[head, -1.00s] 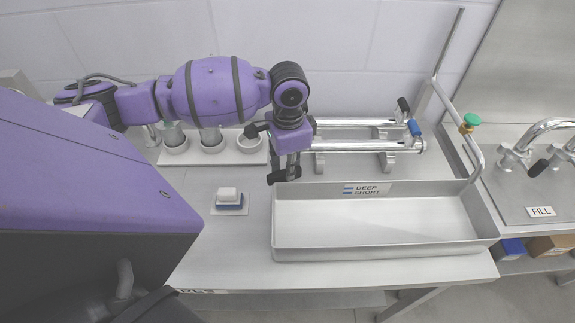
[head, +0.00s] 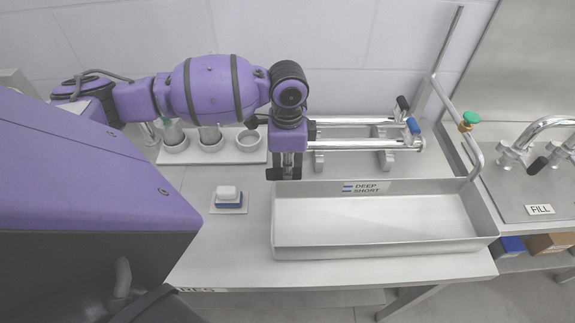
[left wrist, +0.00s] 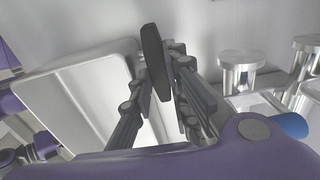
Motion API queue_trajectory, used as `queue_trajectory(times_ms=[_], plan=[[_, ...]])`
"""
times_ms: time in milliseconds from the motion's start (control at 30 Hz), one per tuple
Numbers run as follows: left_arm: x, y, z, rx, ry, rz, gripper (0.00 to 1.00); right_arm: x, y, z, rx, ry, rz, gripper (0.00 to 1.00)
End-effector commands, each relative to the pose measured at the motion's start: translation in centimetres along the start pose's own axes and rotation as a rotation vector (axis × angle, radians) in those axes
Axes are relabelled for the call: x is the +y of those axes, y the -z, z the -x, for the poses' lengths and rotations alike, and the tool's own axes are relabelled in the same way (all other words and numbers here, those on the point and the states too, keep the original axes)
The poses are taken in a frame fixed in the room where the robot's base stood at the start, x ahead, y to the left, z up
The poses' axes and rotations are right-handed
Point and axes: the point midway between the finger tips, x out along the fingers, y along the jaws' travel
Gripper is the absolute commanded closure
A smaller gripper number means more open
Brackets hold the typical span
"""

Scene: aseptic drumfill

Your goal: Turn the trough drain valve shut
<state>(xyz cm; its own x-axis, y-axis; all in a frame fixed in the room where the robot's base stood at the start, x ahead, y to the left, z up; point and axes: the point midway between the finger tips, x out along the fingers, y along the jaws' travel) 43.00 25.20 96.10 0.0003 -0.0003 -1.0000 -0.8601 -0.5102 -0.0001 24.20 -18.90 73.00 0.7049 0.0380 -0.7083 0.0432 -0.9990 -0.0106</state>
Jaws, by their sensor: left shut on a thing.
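The long steel trough (head: 385,215) stands on the bench, and its inside looks empty; it also shows in the left wrist view (left wrist: 80,95). My left gripper (head: 284,173) is at the trough's back left corner, pointing down. In the left wrist view, its fingers (left wrist: 158,85) are shut on a dark, flat lever handle (left wrist: 153,55), which I take for the drain valve handle. The valve body is hidden, and in the head view the gripper covers the handle. My right gripper is in neither view.
Two steel tubes (head: 365,146) with blue and black ends lie on supports behind the trough. A pipe with a green knob (head: 471,118) rises at its right. A blue-and-white block (head: 228,198) and a rack of cups (head: 248,140) are at left. The front bench strip is clear.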

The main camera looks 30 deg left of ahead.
Motion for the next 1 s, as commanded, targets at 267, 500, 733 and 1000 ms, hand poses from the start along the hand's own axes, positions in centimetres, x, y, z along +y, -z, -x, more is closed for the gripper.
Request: queue_trajectory(times_ms=[267,500,733,1000], plan=[[0.0,0.0,0.0,0.0,0.0,-0.004,0.67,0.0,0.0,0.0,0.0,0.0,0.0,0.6],[0.1,0.0,0.0,0.0,-0.001,-0.002,0.66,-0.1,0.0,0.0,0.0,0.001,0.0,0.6],[0.0,0.0,0.6,0.001,0.0,-0.001,0.66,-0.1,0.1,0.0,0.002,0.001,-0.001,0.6],[-0.1,0.0,4.6,0.001,0.003,-0.002,0.66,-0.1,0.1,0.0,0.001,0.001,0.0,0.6]])
